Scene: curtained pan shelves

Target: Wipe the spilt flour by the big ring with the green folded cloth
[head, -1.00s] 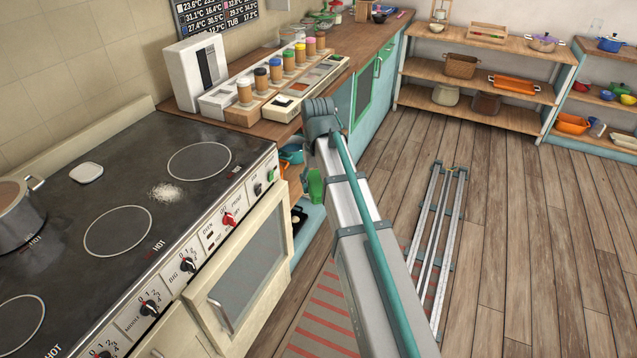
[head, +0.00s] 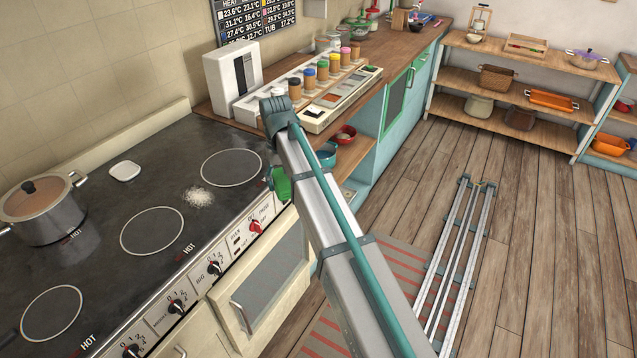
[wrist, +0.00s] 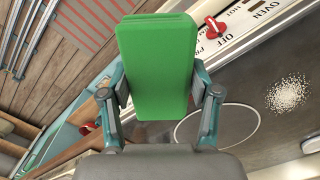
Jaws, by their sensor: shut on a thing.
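The green folded cloth (wrist: 157,68) is held upright between the two fingers of my gripper (wrist: 160,100) in the wrist view. It also shows in the head view (head: 281,184), partly hidden behind my arm, near the front right corner of the stove. The spilt flour (head: 199,197) is a small white patch on the black stove top, just below the far right ring (head: 231,168). In the wrist view the flour (wrist: 288,94) lies to the right of the cloth, apart from it. My gripper is mostly hidden by my arm in the head view.
A lidded pot (head: 42,212) stands at the stove's left, and a white dish (head: 125,171) lies near the back. HOT labels mark several rings. Knobs (head: 255,226) line the stove front. A jar rack (head: 308,85) and white box (head: 232,82) stand on the counter beyond.

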